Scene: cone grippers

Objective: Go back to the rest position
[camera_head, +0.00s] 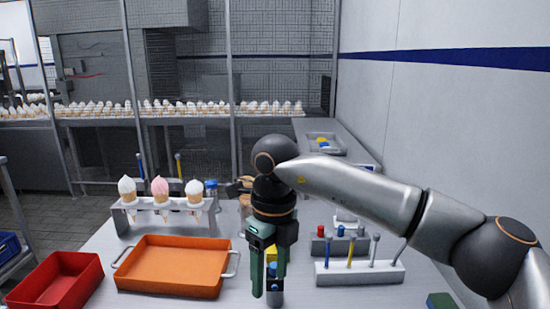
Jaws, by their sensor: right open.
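My right gripper (264,280) hangs pointing down over the table, right of the orange tray. Its two green fingers are apart. A yellow and blue object shows behind and between the fingers, partly hidden, and I see no grip on it. My right arm reaches in from the right edge. My left gripper is not in view. Several ice cream cones stand upright in a grey rack on the table: a white one (127,188), a pink one (160,188) and another white one (194,190).
An orange tray (128,281) with handles and a red bin (88,284) stand front left. A white holder (385,274) with upright rods stands right, under my arm. A grey conveyor (215,119) with many cones runs along the back. A wall is at right.

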